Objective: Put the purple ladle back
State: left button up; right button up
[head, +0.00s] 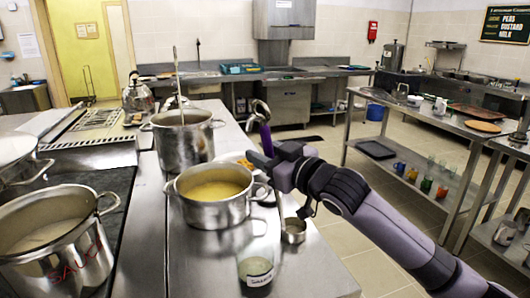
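A ladle with a purple handle (266,138) stands roughly upright beside the middle pot; its curved metal part (258,110) is at the top. My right gripper (268,168) comes in from the right and is at the lower part of the purple handle, seemingly closed around it; the fingertips are partly hidden. My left gripper is not in view.
A large pot marked SAUCE (65,262) stands at the left front. Floor separates the counter from a shelved table (440,118) at right.

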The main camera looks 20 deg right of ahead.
jog(key=shift+r, duration=0.15)
jog(key=shift+s, duration=0.1)
jog(key=b+v, duration=0.2)
jog(key=v, duration=0.9)
jog(key=shift+s+d, duration=0.15)
jog(key=shift+s, duration=0.2)
dwell(0.3)
